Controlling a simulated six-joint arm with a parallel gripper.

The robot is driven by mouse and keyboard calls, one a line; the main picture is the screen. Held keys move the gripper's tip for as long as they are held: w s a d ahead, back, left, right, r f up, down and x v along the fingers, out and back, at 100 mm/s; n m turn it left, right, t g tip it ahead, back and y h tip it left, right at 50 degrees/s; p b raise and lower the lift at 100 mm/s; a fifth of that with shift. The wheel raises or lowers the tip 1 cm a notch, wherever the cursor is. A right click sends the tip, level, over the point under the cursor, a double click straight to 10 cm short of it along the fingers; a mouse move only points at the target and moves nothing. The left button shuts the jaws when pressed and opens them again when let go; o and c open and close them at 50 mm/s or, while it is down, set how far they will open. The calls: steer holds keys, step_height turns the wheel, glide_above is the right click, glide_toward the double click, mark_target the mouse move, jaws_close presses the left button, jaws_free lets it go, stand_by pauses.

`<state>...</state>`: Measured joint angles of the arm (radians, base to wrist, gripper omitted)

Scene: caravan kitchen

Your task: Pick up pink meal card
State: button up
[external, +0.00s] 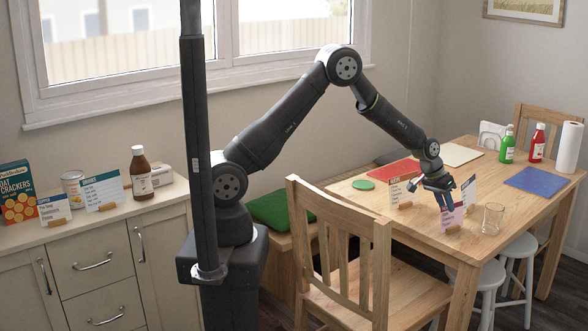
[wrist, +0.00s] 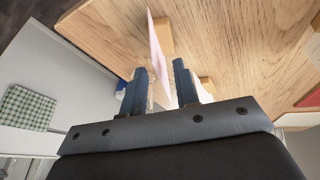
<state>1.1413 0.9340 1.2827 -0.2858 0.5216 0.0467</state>
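The pink meal card (external: 453,217) stands upright in a small wooden holder near the front edge of the wooden table. In the wrist view the pink card (wrist: 158,52) shows nearly edge-on. My gripper (external: 446,203) points down at the card's top. In the wrist view my gripper (wrist: 167,78) has its two fingers apart. The card's near edge lies in line with the gap between them. I cannot tell whether either finger touches it.
A white meal card (external: 401,191) stands to the left and another (external: 468,190) just behind right. A clear glass (external: 493,218) is close on the right. A red mat (external: 389,173), blue mat (external: 540,181) and sauce bottles (external: 537,143) are farther off. A chair (external: 345,260) stands in front.

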mark_target(456, 225)
steer(key=shift+w+d+x, duration=0.15)
steer(key=shift+d+x, duration=0.05)
steer(key=shift+x, duration=1.1)
steer(key=shift+w+d+x, duration=0.1)
steer(key=shift+d+x, duration=0.1)
steer(key=shift+x, duration=1.15)
steer(key=shift+r, duration=0.2)
jaws_close()
